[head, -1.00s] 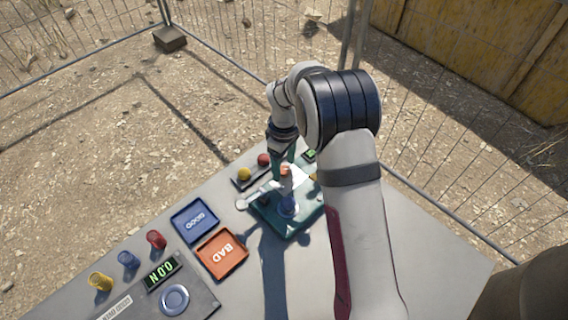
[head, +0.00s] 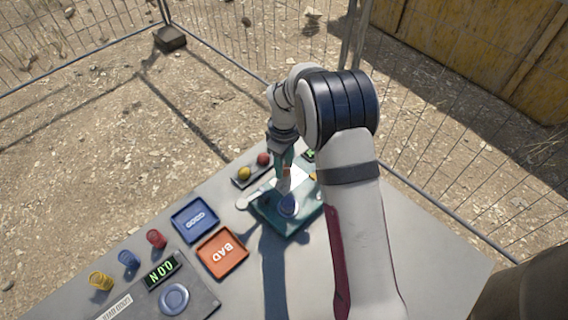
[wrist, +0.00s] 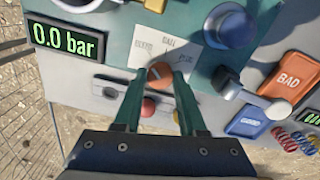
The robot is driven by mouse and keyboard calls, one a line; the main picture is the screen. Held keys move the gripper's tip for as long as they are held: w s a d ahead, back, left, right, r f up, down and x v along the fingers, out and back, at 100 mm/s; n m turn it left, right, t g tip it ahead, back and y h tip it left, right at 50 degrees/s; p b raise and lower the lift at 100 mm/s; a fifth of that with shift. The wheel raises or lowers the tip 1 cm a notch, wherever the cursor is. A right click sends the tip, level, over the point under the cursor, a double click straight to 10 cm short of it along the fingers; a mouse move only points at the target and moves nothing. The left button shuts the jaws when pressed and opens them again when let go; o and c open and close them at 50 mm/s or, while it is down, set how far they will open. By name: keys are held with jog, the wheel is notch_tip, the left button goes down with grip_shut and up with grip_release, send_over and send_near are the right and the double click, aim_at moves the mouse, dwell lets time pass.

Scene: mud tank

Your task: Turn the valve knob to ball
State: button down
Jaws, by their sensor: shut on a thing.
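The valve knob (wrist: 160,73) is small, round and orange, on the teal panel beside a white label card (wrist: 172,38). My gripper (wrist: 160,78) has its two green fingers on either side of the knob, shut on it. In the head view my gripper (head: 285,165) reaches down to the teal rig, and the knob is mostly hidden by the fingers. The card's lettering is too small to read surely, so I cannot tell which label the knob points to.
A display (wrist: 68,40) reads 0.0 bar. A grey lever (wrist: 258,98) and a blue round part (wrist: 232,27) stand near the knob. A yellow ball (head: 244,174) and a red ball (head: 263,159) lie in a holder. Blue GOOD (head: 195,220) and orange BAD (head: 222,253) trays stand left.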

jog(key=shift+m, duration=0.3)
jog(key=m, duration=0.4)
jog(key=shift+m, duration=0.3)
jog(key=m, duration=0.4)
jog(key=shift+m, duration=0.3)
jog(key=shift+c, duration=2.4)
grip_release()
notch_tip(320, 180, up, 16)
